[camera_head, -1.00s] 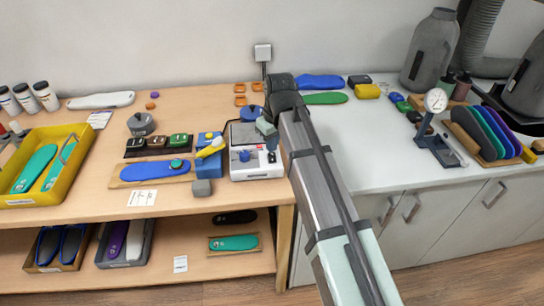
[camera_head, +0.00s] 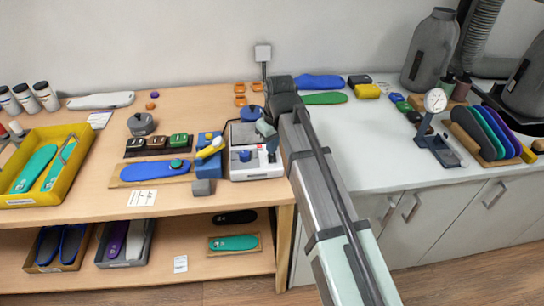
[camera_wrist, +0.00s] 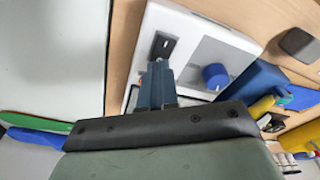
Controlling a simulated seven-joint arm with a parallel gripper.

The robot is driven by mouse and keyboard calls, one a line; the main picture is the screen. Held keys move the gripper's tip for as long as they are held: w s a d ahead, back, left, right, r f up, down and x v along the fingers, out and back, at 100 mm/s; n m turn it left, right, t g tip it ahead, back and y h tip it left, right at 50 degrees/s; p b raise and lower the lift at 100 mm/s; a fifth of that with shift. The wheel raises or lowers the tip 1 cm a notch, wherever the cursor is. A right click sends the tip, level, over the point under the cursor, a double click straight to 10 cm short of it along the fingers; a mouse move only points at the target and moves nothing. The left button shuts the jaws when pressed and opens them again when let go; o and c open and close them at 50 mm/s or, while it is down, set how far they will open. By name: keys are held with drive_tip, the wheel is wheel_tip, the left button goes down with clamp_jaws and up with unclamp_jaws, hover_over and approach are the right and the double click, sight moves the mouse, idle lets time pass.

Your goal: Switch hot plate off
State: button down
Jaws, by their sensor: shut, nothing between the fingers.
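The hot plate (camera_head: 257,173) is a white box with a blue knob, standing at the right end of the wooden bench; it also shows in the wrist view (camera_wrist: 150,30). The blue knob (camera_wrist: 215,76) sits on its pale grey panel. A dark switch plate (camera_wrist: 163,46) with a light mark is set in the white face, just beyond my fingertips. My gripper (camera_head: 269,142) is over the right side of the hot plate, with its blue fingers (camera_wrist: 158,72) together and empty. I cannot tell whether the tips touch the switch or which way it is set.
A blue block (camera_head: 208,162) with a yellow item stands just left of the hot plate, with a grey block (camera_head: 202,188) in front. A blue insole (camera_head: 155,171) lies further left. The white counter (camera_head: 370,150) to the right has clear room beside my arm.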

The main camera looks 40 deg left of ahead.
drive_tip(key=shift+f, duration=0.55)
idle(0.4)
drive_tip(key=shift+r, duration=3.55)
drive_tip(key=shift+w+d, duration=0.1)
